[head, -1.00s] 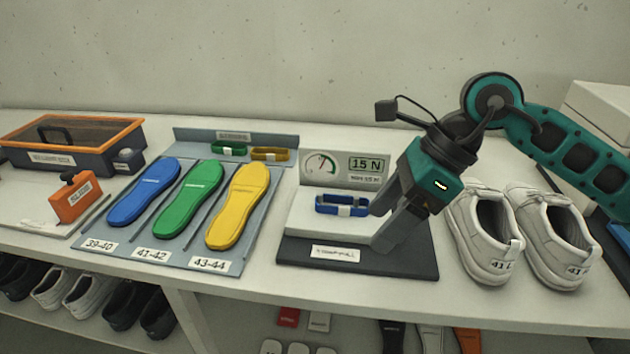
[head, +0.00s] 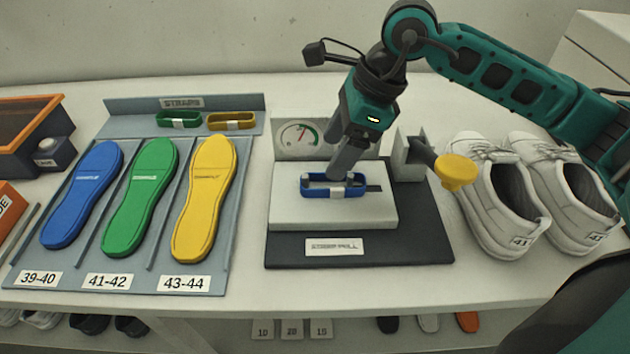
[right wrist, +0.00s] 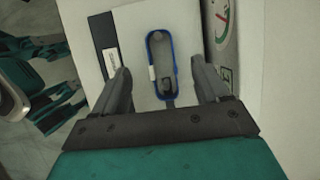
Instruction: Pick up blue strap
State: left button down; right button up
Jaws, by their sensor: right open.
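The blue strap (head: 332,190) is a closed loop with a white label, lying on the white block of the strap pull tester (head: 333,212). It also shows in the right wrist view (right wrist: 158,62), looped around small posts. My right gripper (head: 343,172) is just above and behind the strap. In the right wrist view its two fingers (right wrist: 164,85) are spread, one on each side of the strap's near end, with nothing gripped. Whether the fingers touch the strap I cannot tell. My left gripper is not in view.
A dial gauge panel (head: 300,136) stands behind the tester, and a yellow knob (head: 456,171) on a lever sticks out at its right. White shoes (head: 490,205) stand further right. The insole rack (head: 128,262) with green and yellow straps is at left.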

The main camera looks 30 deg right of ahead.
aim_at(320, 175)
jog(key=shift+x, duration=3.55)
jog(key=shift+r, duration=0.1)
jog(key=c, duration=1.1)
jog(key=shift+c, duration=0.2)
